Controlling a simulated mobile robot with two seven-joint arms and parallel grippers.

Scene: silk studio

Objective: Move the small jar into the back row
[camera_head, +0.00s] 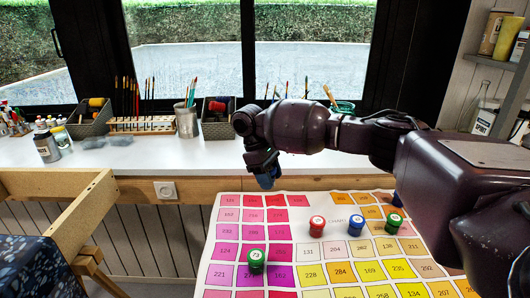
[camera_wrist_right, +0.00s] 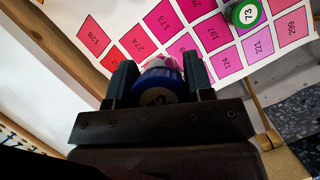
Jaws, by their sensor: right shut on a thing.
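My right gripper (camera_head: 264,170) is shut on a small blue-lidded jar (camera_head: 266,181). In the wrist view the jar's dark blue lid with a pale round label (camera_wrist_right: 158,97) sits between the two fingers (camera_wrist_right: 158,82). The gripper is at the far edge of the numbered colour chart (camera_head: 300,193), by the pink squares; I cannot tell the jar's height above it. A green jar marked 73 (camera_head: 256,257) stands on the pink part of the chart, nearer me. My left gripper is not in view.
On the chart's right stand a red jar (camera_head: 317,224), a blue jar (camera_head: 356,222), a green jar (camera_head: 393,224) and another blue jar (camera_head: 398,199). Behind is a white counter (camera_head: 215,165) with brushes and paint pots. A wooden frame (camera_head: 70,215) stands at left.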

